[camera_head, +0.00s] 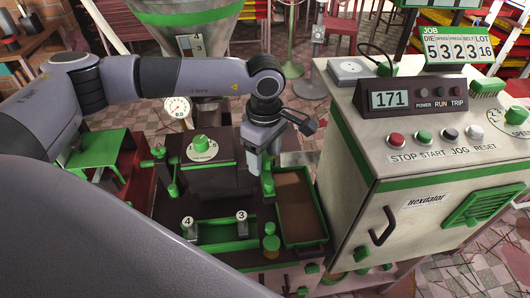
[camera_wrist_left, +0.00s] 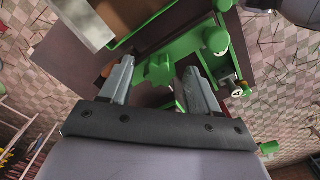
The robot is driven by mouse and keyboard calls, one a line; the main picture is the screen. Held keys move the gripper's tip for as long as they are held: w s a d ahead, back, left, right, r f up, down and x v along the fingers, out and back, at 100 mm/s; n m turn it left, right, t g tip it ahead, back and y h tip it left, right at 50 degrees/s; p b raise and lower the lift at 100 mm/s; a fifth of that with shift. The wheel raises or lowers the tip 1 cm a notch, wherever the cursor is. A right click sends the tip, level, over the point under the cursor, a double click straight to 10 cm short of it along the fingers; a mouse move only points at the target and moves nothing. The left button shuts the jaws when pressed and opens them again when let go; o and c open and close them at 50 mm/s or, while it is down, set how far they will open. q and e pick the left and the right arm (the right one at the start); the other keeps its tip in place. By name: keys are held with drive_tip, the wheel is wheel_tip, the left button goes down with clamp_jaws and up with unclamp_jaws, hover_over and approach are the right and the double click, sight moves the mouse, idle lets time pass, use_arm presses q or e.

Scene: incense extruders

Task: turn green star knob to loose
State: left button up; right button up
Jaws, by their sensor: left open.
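My left gripper (camera_head: 262,168) points down over the right part of the dark machine in the head view. In the left wrist view, its two grey fingers (camera_wrist_left: 158,72) are apart. A green star-shaped knob (camera_wrist_left: 156,69) shows between them, with no clear contact. In the head view a green knob (camera_head: 268,184) shows just below the fingers, partly hidden by them; it looks like the same one. Another green knob (camera_head: 201,143) sits on a round pale dial to the left. My right gripper is not in view.
A brown-bottomed tray with a green rim (camera_head: 304,243) lies right of the gripper. A pale control cabinet (camera_head: 362,165) stands further right. Two small tags, 4 (camera_head: 189,223) and 3 (camera_head: 242,217), stand by a green trough in front. Green rods and fittings (camera_wrist_left: 217,42) crowd the knob.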

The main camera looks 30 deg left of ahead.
use_arm(q)
drive_tip(key=shift+f, duration=0.2)
drive_tip(key=c, duration=1)
drive_tip(key=shift+c, duration=0.2)
